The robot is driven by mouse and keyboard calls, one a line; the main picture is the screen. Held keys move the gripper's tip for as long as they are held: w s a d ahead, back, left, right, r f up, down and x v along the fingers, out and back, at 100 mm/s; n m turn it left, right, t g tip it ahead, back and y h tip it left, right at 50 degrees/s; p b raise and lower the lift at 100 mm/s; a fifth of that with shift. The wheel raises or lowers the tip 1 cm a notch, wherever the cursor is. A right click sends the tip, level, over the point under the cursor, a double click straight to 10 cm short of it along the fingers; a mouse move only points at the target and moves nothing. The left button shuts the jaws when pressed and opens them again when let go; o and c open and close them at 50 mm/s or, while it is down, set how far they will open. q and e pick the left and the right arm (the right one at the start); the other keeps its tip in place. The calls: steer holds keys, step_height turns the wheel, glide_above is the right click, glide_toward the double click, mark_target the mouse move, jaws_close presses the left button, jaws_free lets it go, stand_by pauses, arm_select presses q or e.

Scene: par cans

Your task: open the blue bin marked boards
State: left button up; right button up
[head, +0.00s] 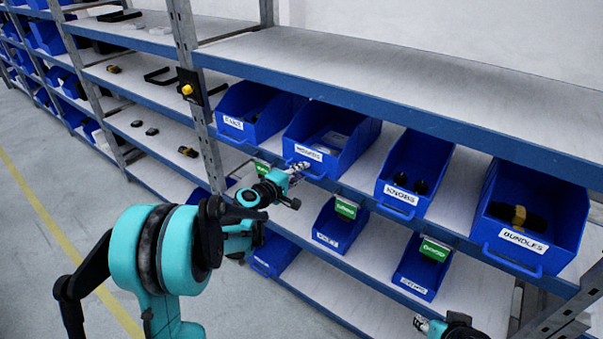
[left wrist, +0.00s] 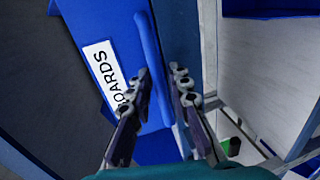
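The blue bin marked boards (head: 357,150) sits on the middle shelf, second from the left in the near bay. Its white label (left wrist: 108,72) reads "OARDS" in the left wrist view, the first letter hidden by a finger. The bin's blue handle bar (left wrist: 150,50) runs between the fingers of my left gripper (left wrist: 160,88). That gripper (head: 299,169) is open at the bin's front, one finger each side of the bar; I cannot tell whether they touch it. The bin is level with its neighbours. My right gripper (head: 425,324) shows only partly at the bottom edge.
A bin (head: 257,130) stands close on the left; the knobs bin (head: 428,160) and bundles bin (head: 553,225) stand to the right. Smaller bins with green tags (head: 346,208) sit on the shelf below. A blue shelf edge (head: 400,115) runs above. Open floor lies left.

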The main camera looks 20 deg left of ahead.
arm_select(q)
steer(key=shift+c, duration=0.3)
jaws_close()
steer(key=shift+s, duration=0.1)
steer(key=f+v, duration=0.2)
steer(key=v, duration=0.8)
steer(key=s+f+v, duration=0.1)
steer(key=f+v, duration=0.1)
steer(key=v, duration=0.8)
steer(key=shift+w+f, duration=0.1)
steer(key=shift+o, duration=0.3)
jaws_free()
steer(key=shift+a, duration=0.1)
